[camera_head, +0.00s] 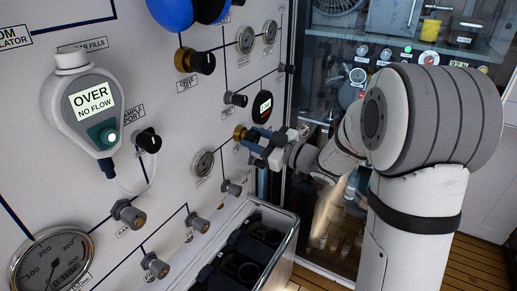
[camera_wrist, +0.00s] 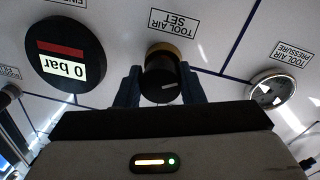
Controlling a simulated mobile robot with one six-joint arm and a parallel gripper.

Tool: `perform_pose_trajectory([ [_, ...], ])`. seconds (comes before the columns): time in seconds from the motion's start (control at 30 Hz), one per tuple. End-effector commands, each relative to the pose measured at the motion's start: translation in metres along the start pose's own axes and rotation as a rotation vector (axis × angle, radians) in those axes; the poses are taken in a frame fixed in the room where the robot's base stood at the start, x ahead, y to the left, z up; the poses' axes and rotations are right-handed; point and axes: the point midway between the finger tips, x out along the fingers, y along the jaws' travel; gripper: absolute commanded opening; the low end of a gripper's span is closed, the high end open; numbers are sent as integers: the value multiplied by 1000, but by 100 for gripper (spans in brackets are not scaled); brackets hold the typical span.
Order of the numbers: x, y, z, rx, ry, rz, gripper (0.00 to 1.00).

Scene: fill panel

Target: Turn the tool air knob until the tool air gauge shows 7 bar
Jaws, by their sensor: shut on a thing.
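The tool air knob (camera_wrist: 163,82), black with a brass collar, sits under an upside-down "TOOL AIR SET" label in the wrist view. In the head view its brass part (camera_head: 240,132) shows on the white panel. My gripper (camera_wrist: 160,88) has one blue finger on each side of the knob and is shut on it; it also shows in the head view (camera_head: 256,142). The tool air gauge (camera_wrist: 272,90), small and round, is right of the knob in the wrist view and lower left of it in the head view (camera_head: 203,163). Its reading is too small and glare-covered to tell.
A round dark display (camera_wrist: 65,52) reads "0 bar" beside the knob. A hand-held meter (camera_head: 83,105) reading "OVER NO FLOW" and several other knobs and gauges are on the panel.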

Motion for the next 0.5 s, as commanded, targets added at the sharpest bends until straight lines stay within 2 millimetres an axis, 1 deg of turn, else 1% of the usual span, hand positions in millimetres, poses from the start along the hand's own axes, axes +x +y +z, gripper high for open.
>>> perform_pose_trajectory([
  [0.03,0,-4,8,-36,4,-3,12],
  [0.23,0,-4,6,-150,10,-4,12],
  [0.5,0,-3,2,-187,10,-5,12],
])
